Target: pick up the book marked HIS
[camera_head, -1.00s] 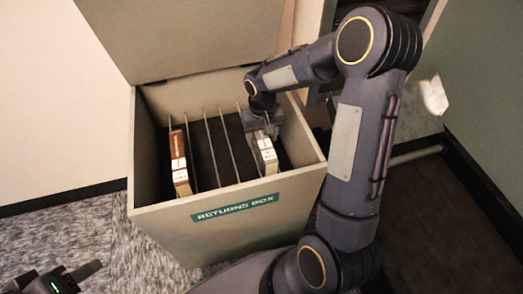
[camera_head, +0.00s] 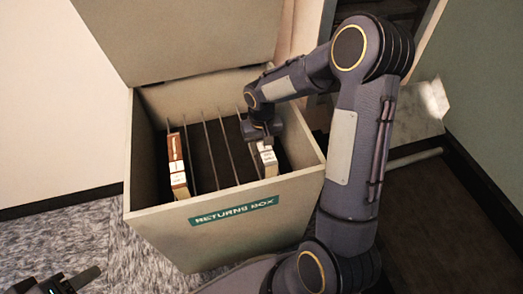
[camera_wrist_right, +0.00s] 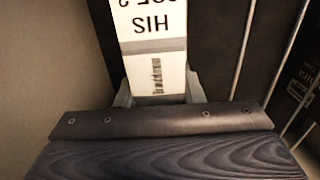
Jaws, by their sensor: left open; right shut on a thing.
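The book marked HIS (camera_head: 268,160) stands spine up in the right part of the returns box (camera_head: 147,215). In the right wrist view its white spine (camera_wrist_right: 150,22) shows "HIS" upside down. My right gripper (camera_head: 259,136) is down inside the box at the book. Its two fingers (camera_wrist_right: 160,88) are on either side of the book, shut on it. The book's lower part is hidden in the box. My left gripper (camera_head: 75,282) is open and empty at the lower left corner, outside the box.
Another book, brown and white (camera_head: 177,165), stands in the box's left part. Several thin metal dividers (camera_head: 210,150) lie between the books. The box's lid (camera_head: 180,40) is up at the back. Patterned carpet (camera_head: 70,235) is clear at left.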

